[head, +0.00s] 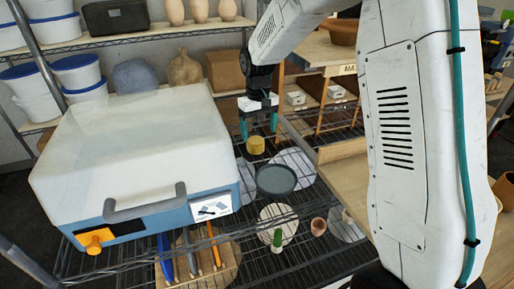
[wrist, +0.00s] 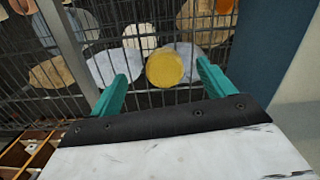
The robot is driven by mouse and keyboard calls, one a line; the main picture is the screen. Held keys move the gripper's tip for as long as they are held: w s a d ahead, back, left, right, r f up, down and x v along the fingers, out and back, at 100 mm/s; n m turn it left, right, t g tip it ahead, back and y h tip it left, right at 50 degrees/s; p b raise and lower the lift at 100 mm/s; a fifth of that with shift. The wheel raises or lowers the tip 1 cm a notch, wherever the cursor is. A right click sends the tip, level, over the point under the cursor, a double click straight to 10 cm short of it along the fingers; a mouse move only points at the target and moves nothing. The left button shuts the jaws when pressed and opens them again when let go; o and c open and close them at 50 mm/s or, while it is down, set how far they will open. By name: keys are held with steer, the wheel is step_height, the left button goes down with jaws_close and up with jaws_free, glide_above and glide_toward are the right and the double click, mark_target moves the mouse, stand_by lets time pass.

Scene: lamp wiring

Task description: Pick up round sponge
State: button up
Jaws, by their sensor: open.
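The round sponge (head: 256,145) is a short yellow cylinder on the wire rack in the head view. It also shows as a yellow disc (wrist: 165,67) in the wrist view, in line with the gap between my fingers. My gripper (head: 258,126) points down with its two teal fingers apart and nothing held. The fingertips are just above the sponge in the head view. I cannot tell how much height separates them.
A large white and blue box (head: 130,150) stands left of the sponge. A dark round dish (head: 276,180) lies just in front of it, near pale discs (head: 294,163). A wooden bench (head: 345,170) is close on the right. A metal rack post (wrist: 66,40) crosses the wrist view's left.

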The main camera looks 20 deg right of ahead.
mark_target(255, 140)
steer(key=shift+w+r+t, duration=0.3)
steer(key=shift+w+r, duration=0.3)
steer(key=shift+w, duration=0.35)
steer(key=f, duration=0.7)
steer(key=shift+s+a+f, duration=0.1)
steer(key=shift+a+f, duration=0.2)
steer(key=shift+f, duration=0.1)
steer(key=c, duration=1.1)
steer(key=shift+o, duration=0.2)
steer(key=shift+r, duration=0.1)
